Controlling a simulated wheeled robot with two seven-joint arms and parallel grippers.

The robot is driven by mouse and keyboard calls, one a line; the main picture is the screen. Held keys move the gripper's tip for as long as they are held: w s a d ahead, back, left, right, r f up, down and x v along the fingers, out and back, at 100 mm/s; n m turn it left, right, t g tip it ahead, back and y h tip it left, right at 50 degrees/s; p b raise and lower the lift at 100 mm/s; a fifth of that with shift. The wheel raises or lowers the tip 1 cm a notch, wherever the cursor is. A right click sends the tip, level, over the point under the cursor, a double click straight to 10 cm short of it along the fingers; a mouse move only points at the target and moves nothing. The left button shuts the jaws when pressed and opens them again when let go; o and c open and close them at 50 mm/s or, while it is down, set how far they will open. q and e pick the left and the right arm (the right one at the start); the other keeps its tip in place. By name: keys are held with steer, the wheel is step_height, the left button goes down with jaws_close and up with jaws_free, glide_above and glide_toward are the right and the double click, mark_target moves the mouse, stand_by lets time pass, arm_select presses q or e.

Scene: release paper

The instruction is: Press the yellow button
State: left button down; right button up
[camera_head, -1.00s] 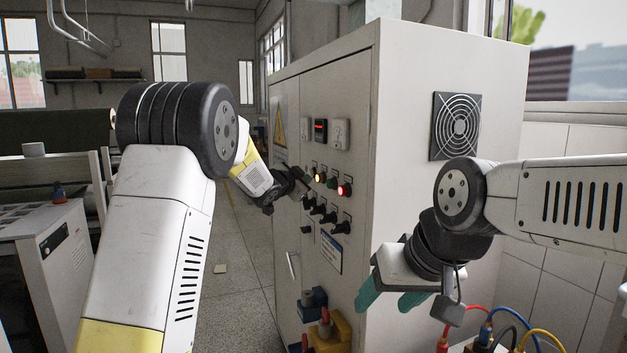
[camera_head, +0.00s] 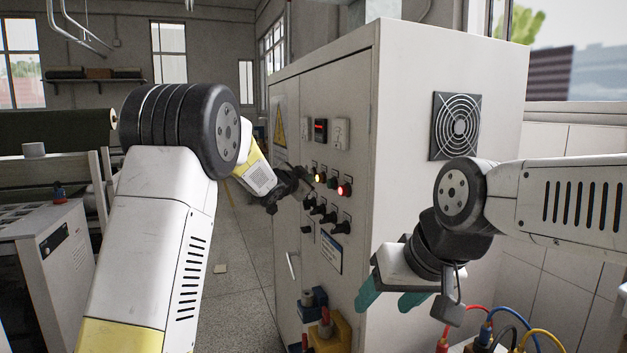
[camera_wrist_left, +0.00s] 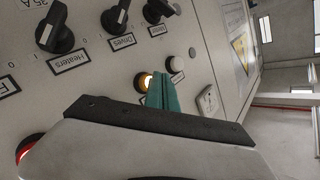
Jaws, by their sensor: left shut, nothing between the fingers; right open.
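The yellow button (camera_head: 319,178) is lit on the front panel of the white control cabinet (camera_head: 440,90). In the left wrist view the lit yellow button (camera_wrist_left: 145,82) shows right beside the green fingertips of my left gripper (camera_wrist_left: 162,92), which partly cover it. The fingers are shut with nothing between them. I cannot tell whether they touch the button. In the head view my left gripper (camera_head: 305,178) is at the panel, just left of the button. My right gripper (camera_head: 385,297) is open and empty, in front of the cabinet's right side.
A red lit button (camera_head: 344,190) sits right of the yellow one, with black rotary knobs (camera_head: 328,217) below. A white button (camera_wrist_left: 175,64) is close to the left fingertips. Coloured cables (camera_head: 490,325) lie at the lower right. The floor left of the cabinet is mostly clear.

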arm_select(q)
steer(key=shift+w+d, duration=0.1)
steer(key=shift+d, duration=0.3)
stand_by(0.5)
steer(key=shift+a, duration=0.1)
steer(key=shift+s+a, duration=0.25)
steer(key=shift+a, duration=0.45)
steer(key=shift+a, duration=0.15)
steer(key=shift+s+a, duration=0.25)
steer(key=shift+a, duration=0.5)
steer(key=shift+s+a, duration=0.3)
steer(key=shift+a, duration=0.5)
steer(key=shift+s+a, duration=0.25)
steer(key=shift+a, duration=0.5)
